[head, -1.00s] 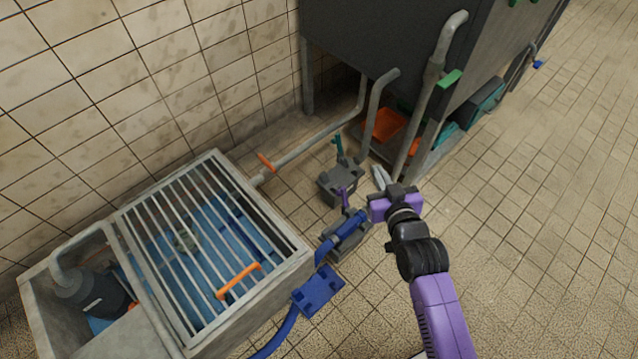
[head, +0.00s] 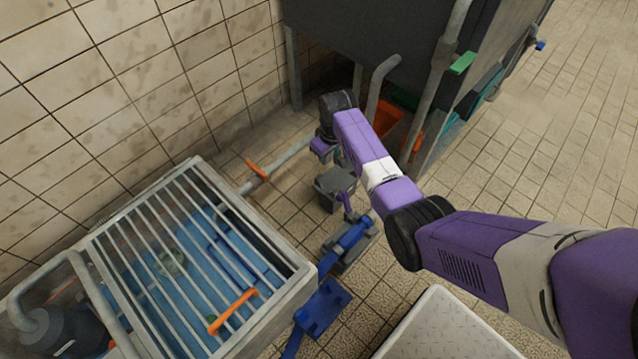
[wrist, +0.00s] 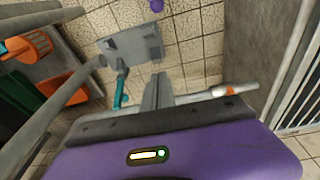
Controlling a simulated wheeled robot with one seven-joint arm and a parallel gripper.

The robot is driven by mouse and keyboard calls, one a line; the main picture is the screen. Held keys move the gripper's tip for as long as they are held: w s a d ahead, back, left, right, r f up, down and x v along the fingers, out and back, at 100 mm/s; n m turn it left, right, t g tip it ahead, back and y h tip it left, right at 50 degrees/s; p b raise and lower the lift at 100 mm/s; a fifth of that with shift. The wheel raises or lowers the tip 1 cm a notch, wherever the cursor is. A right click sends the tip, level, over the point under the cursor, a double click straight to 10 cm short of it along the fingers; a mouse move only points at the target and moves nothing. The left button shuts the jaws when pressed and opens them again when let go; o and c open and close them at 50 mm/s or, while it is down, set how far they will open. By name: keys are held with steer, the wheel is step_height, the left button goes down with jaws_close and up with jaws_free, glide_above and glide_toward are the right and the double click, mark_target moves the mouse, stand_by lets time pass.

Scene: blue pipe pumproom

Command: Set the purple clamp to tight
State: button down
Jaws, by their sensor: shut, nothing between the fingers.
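The purple clamp (head: 347,206) is a small lever on the grey fitting by the blue pipe, low near the floor in the head view. A bit of purple that looks like it shows at the top edge of the wrist view (wrist: 157,4). My gripper (wrist: 159,78) is shut and empty, its grey fingers together in the wrist view. In the head view my gripper's purple body hangs beyond the clamp, over the grey block (head: 334,188); its fingertips are hard to make out there. The teal lever (wrist: 121,92) stands beside the fingers in the wrist view.
The barred sump (head: 205,255) with an orange handle (head: 232,312) is at left. A dark tank (head: 380,45) on legs, grey pipes and an orange bin (head: 388,118) are behind. A grey pipe with an orange valve (head: 257,170) runs along the wall. Open floor lies right.

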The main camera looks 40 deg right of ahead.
mark_target(343, 200)
steer(key=shift+s+a+f+n+g+y, duration=0.2)
steer(key=shift+s+a+g, duration=0.2)
steer(key=shift+s, duration=0.25)
steer(key=shift+s+a+f+n+g+y, duration=0.1)
steer(key=shift+s+a+f+g, duration=0.1)
steer(key=shift+s+a+g, duration=0.3)
steer(key=shift+d+f, duration=0.1)
step_height(343, 200, down, 10)
steer(key=b, duration=0.6)
steer(key=s, duration=0.1)
steer(key=s+r, duration=0.1)
steer(key=s, duration=0.1)
steer(key=shift+s+d+r, duration=0.1)
steer(key=shift+s+r, duration=0.05)
steer(key=shift+s+r+t+p, duration=0.1)
steer(key=shift+t+p, duration=0.2)
steer(key=shift+p, duration=0.2)
